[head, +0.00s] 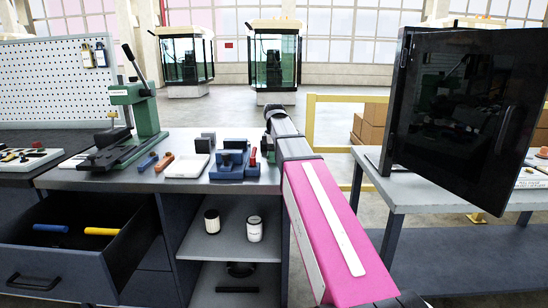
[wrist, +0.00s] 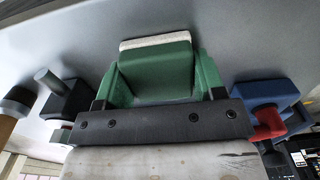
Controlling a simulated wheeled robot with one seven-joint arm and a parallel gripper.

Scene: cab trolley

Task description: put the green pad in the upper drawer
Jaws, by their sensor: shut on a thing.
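The green pad (wrist: 155,70) has a pale far edge and shows in the middle of the wrist view. My gripper (wrist: 160,80) is shut on it, with a green finger on each side. I cannot tell whether the pad touches the grey surface beyond it. The upper drawer (head: 62,276) is pulled open at the lower left of the head view. A blue-handled tool (head: 50,228) and a yellow-handled tool (head: 101,231) lie inside, with bare floor around them.
The workbench (head: 110,178) carries a green press (head: 140,105), a white tray (head: 185,166) and a blue vise (head: 229,163). Below are shelves with two jars (head: 254,229). A black cabinet door (head: 470,120) stands on the right table. In the wrist view, a blue-and-red object (wrist: 268,110) is close right.

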